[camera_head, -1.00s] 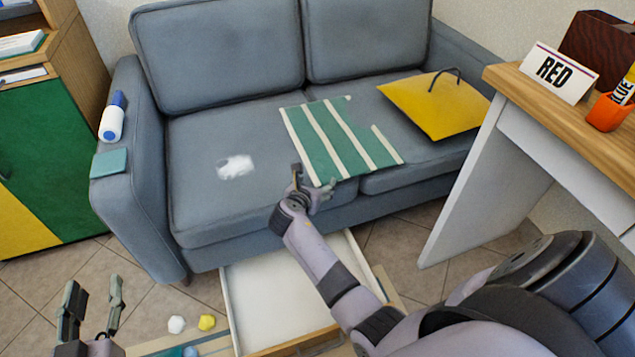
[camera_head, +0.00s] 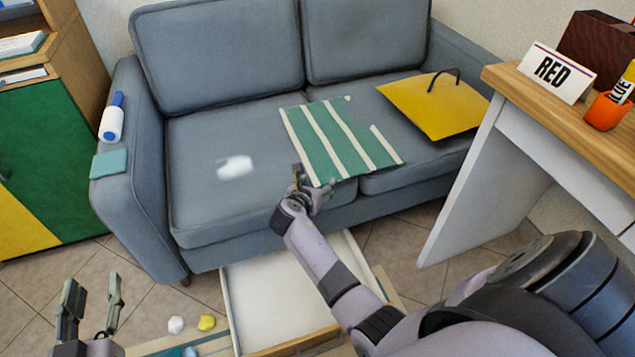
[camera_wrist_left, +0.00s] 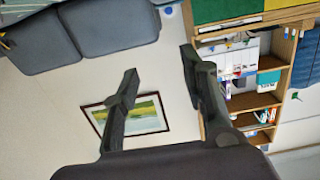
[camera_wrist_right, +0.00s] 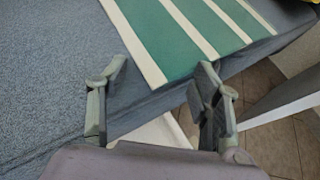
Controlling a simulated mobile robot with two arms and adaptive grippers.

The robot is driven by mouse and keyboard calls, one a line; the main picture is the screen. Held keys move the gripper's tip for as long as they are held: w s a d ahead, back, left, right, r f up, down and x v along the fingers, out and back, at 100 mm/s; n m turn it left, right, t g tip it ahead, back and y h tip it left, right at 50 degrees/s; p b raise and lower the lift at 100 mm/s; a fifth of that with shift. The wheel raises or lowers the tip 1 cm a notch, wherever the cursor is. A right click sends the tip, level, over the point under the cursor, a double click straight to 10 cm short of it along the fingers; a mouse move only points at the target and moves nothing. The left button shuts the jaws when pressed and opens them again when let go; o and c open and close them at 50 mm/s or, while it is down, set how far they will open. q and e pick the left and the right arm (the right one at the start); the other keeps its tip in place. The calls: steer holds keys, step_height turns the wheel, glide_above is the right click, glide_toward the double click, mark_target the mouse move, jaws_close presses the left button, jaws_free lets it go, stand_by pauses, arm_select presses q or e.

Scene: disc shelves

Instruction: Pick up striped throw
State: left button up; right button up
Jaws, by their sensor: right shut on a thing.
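The striped throw (camera_head: 335,140), green with cream stripes, lies flat over the sofa's seat cushions, its near edge at the seat front. My right gripper (camera_head: 315,182) is at the throw's near-left corner and is shut on it. In the right wrist view the throw (camera_wrist_right: 165,40) reaches toward the fingertips (camera_wrist_right: 160,80), which stand apart; the exact contact is hard to see. My left gripper (camera_head: 92,288) is open and empty, low at the left; the left wrist view shows its spread fingers (camera_wrist_left: 165,80) too.
The grey sofa (camera_head: 200,205) also bears a yellow bag (camera_head: 430,105), a blurred white thing (camera_head: 235,167), a white-and-blue bottle (camera_head: 112,122) and a teal item (camera_head: 109,165). An open drawer (camera_head: 275,300) is below. A desk (camera_head: 545,100) stands right.

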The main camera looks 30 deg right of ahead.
arm_select(q)
steer(key=shift+f, duration=0.1)
arm_select(e)
steer(key=shift+w+a+r, duration=0.1)
steer(key=shift+w+r, duration=0.1)
steer(key=shift+w, duration=0.05)
